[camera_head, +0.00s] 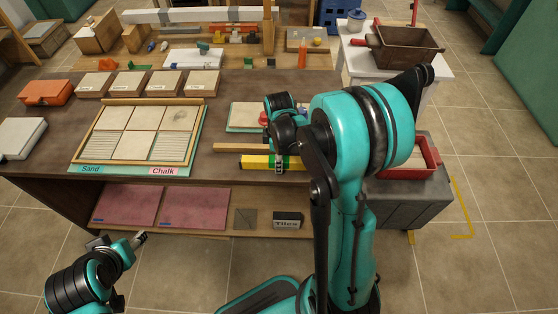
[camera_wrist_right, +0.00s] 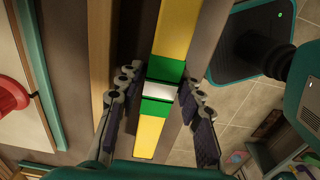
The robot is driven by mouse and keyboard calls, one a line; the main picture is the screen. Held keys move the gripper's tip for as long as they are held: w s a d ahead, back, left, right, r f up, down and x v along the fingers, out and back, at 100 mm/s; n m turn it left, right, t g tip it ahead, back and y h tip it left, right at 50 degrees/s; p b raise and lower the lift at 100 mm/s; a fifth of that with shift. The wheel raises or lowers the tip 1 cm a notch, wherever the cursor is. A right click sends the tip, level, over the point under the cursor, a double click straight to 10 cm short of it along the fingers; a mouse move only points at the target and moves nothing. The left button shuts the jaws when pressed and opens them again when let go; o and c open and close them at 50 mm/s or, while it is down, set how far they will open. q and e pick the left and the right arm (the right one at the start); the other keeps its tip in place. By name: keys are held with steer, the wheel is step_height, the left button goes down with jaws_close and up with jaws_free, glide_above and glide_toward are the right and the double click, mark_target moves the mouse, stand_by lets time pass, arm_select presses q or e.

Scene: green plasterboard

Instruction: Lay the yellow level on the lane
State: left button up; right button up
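The yellow level (camera_head: 257,161) lies along the front edge of the brown workbench; its right part is hidden behind my right arm. In the right wrist view the level (camera_wrist_right: 175,35) runs between the fingers, with two green bands around a white middle. My right gripper (camera_wrist_right: 157,115) is open, one finger on each side of the level, with visible gaps. A light wooden strip (camera_head: 232,148) lies just behind the level and roughly parallel to it. I cannot tell which surface is the lane. My left gripper (camera_head: 140,238) is low at the left, away from the bench; its opening is unclear.
A framed panel board (camera_head: 99,154) labelled Sand and Chalk lies on the bench's left half. A small board (camera_head: 243,117) with a red round item lies behind the strip. A red tray (camera_head: 428,158) stands on the right. Floor shows beyond the bench's front edge.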

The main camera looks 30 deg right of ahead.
stand_by(0.3)
step_height(320, 180, up, 12)
stand_by(0.4)
stand_by(0.4)
